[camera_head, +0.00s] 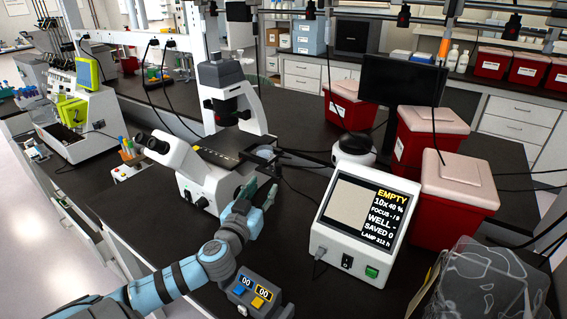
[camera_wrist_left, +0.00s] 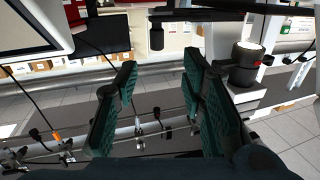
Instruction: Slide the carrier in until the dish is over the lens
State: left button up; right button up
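The white microscope (camera_head: 215,170) stands on the dark bench, with its eyepieces to the left. Its black stage (camera_head: 217,157) sits under the condenser. A pale, clear round shape that looks like the dish (camera_head: 266,152) is at the stage's right end, on a dark piece that looks like the carrier (camera_head: 285,160); the lens is hidden. My left gripper (camera_head: 262,196) is just in front of and below that end, apart from it as far as I can tell. In the left wrist view its green fingers (camera_wrist_left: 160,95) are spread with nothing between them. My right gripper is out of view.
A white display (camera_head: 352,225) reading "EMPTY" and "WELL -" stands right of my gripper. A small box with blue and yellow buttons (camera_head: 255,296) is in front. Red bins (camera_head: 455,195) and a clear crumpled-looking object (camera_head: 488,288) are at right.

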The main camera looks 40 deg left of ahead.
aim_at(277, 167)
pick_arm(q)
jog(key=x, duration=0.4)
jog(key=p+x, duration=0.1)
jog(key=x, duration=0.3)
jog(key=p+x, duration=0.1)
jog(key=x, duration=0.3)
jog(key=shift+w+d+r, duration=0.15)
jog(key=shift+w+d, duration=0.1)
jog(key=shift+d, duration=0.1)
jog(key=shift+s+r, duration=0.15)
jog(key=shift+s, duration=0.25)
jog(key=shift+c, duration=0.3)
jog(key=shift+w, duration=0.1)
grip_shut()
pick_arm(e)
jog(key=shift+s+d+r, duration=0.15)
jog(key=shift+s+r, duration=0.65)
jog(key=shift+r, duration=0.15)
